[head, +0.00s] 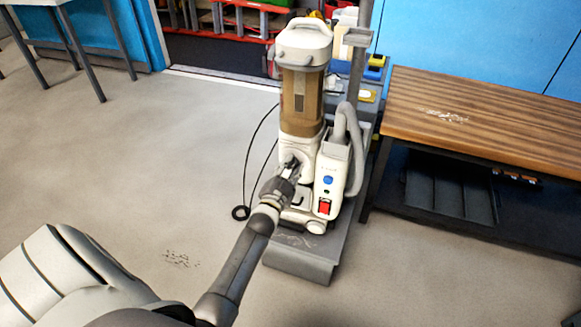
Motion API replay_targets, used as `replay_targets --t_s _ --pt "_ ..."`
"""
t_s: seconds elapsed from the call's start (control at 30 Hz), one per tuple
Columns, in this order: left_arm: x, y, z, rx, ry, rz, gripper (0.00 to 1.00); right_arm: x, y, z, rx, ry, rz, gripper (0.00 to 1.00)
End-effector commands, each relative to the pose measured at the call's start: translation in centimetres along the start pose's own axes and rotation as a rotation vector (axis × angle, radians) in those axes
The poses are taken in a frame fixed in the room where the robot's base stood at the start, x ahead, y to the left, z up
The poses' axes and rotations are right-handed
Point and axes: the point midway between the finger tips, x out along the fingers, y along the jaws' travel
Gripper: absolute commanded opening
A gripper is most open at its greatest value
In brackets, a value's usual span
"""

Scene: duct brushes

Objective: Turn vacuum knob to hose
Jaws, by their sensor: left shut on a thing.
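The upright vacuum (303,90) stands in the middle of the head view, white with a brown see-through canister. A grey hose (347,135) loops down its right side. A blue button (328,180) and a red switch (324,206) sit on its lower front right. My left gripper (290,168) reaches up from below to the vacuum's lower front, just under the canister. It is shut on a part there, at the place of the knob; the gripper hides most of it, so its setting cannot be told. My right gripper is not in view.
The vacuum stands on a grey platform (300,262). A wooden-topped bench (480,115) is close on the right, with a black crate (450,188) beneath. A black cord (247,165) hangs left of the vacuum. Debris (180,259) lies on the otherwise open floor at left.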

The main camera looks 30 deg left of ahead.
Motion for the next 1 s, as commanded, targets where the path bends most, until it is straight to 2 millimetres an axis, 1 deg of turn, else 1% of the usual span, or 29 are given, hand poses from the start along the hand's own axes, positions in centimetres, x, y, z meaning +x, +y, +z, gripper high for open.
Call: replay_targets --t_s 0.1,0.33,0.83,0.87,0.9,1.0 --pt "-0.04 0.12 0.1 0.056 -0.003 0.002 0.02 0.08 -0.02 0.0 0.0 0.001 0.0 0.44" --pt "-0.05 0.13 0.1 0.123 -0.002 0.002 0.02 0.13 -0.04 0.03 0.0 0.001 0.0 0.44" --pt "-0.04 0.1 0.11 0.14 -0.002 0.002 0.02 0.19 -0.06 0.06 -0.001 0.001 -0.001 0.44" --pt "-0.05 0.1 0.12 0.14 -0.003 0.002 0.29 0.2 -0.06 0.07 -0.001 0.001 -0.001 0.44" --pt "-0.04 0.1 0.12 0.14 -0.003 0.002 0.32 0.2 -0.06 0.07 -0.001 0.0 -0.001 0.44" --pt "-0.04 0.08 0.09 0.14 -0.002 0.002 0.32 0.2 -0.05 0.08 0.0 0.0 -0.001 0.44"
